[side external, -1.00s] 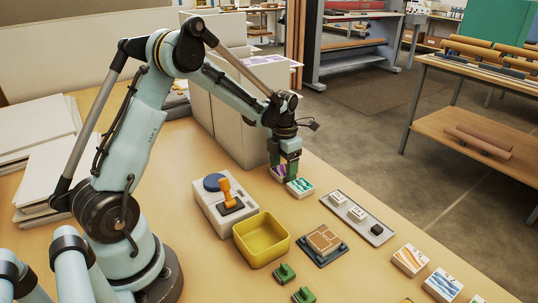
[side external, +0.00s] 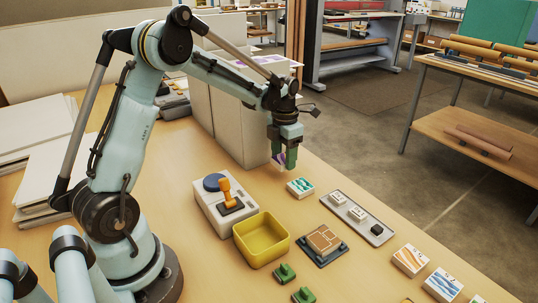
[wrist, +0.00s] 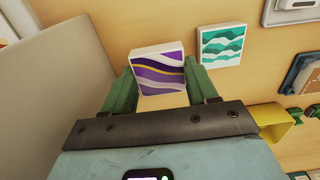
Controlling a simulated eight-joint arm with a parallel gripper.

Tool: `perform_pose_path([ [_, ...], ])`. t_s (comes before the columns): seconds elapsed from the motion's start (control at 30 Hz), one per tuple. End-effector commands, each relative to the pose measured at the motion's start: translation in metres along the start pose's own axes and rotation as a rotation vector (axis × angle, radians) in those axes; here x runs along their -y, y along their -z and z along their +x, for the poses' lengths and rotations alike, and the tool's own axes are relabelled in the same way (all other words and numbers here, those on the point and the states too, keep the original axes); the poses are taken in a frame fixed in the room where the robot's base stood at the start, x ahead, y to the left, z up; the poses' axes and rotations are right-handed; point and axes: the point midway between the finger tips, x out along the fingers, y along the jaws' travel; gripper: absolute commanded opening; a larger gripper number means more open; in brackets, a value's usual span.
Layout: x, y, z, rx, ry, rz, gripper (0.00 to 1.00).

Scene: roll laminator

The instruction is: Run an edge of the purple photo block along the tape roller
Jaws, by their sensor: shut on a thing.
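My gripper (side external: 285,156) is shut on the purple photo block (side external: 279,158). It holds the block above the table, near the grey panels and behind the teal wave block. In the wrist view the purple block (wrist: 158,72), with white and yellow wavy bands, sits between the two green fingers of my gripper (wrist: 160,84). In the side view the fingers hide part of it. A pale device (side external: 222,206) with a blue disc and an orange handle stands left of the gripper, apart from the block. I cannot tell for sure that it is the tape roller.
The teal wave block (side external: 301,187) lies close by on the table. A yellow bin (side external: 262,250), a dark fixture with a brown plate (side external: 322,244) and a grey tray (side external: 337,201) stand nearer. Tall grey panels (side external: 225,140) stand behind. Green pieces (side external: 285,273) lie in front.

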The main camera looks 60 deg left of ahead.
Motion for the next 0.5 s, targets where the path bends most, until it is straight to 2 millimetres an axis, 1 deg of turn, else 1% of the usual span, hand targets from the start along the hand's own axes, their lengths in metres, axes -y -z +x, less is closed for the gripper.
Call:
perform_pose_path([
  [0.1,0.0001,0.0002,-0.0074,0.0,0.0,0.0,0.33],
  [0.2,0.0001,0.0003,-0.0104,0.0,0.0,0.0,0.33],
  [0.5,0.0,0.0007,-0.0109,0.0,0.0,0.0,0.33],
])
